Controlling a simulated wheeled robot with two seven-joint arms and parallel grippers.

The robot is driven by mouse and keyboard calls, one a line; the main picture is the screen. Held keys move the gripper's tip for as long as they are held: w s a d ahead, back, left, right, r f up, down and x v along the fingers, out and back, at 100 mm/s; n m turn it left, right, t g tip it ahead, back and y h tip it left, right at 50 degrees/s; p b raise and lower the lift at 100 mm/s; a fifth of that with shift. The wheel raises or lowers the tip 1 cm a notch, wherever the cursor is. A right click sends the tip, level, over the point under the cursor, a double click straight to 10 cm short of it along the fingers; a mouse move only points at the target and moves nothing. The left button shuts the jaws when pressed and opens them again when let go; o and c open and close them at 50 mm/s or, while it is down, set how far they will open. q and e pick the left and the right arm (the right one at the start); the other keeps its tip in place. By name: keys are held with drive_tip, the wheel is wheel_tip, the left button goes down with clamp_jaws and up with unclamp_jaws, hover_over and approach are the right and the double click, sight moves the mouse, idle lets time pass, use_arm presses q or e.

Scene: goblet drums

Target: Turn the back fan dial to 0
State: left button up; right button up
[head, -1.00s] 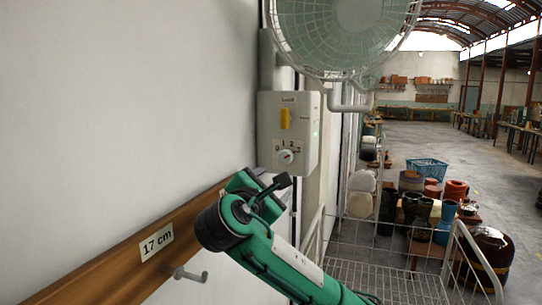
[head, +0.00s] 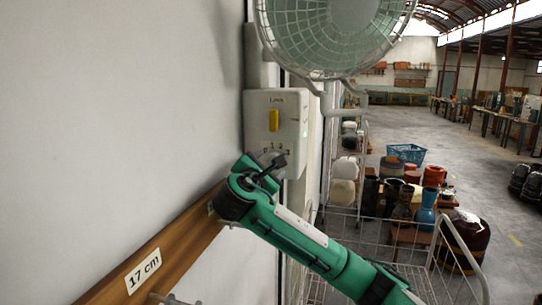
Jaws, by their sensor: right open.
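The fan control box (head: 291,124) is a pale box on the wall with a yellow switch (head: 274,120) on its front. The white dial (head: 268,157) sits low on that front, with small numerals above it. My right gripper (head: 277,164) is open in front of the lower part of the box and covers part of the dial. I cannot tell whether its fingers touch the dial, and the dial's setting is not readable. The caged fan (head: 330,35) is mounted above the box. My left gripper is not in view.
A white wire cart (head: 340,222) stands below right.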

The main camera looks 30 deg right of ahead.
drive_tip(key=shift+w+d+r, duration=0.1)
drive_tip(key=shift+w+d, duration=0.25)
drive_tip(key=shift+d, duration=0.2)
drive_tip(key=shift+w+d+p, duration=0.35)
drive_tip(key=shift+w+d, duration=0.05)
drive_tip(key=shift+d, duration=0.05)
drive_tip(key=c, duration=0.9)
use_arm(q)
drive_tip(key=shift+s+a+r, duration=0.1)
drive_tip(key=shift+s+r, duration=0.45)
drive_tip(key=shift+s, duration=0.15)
use_arm(e)
drive_tip(key=shift+c, duration=0.4)
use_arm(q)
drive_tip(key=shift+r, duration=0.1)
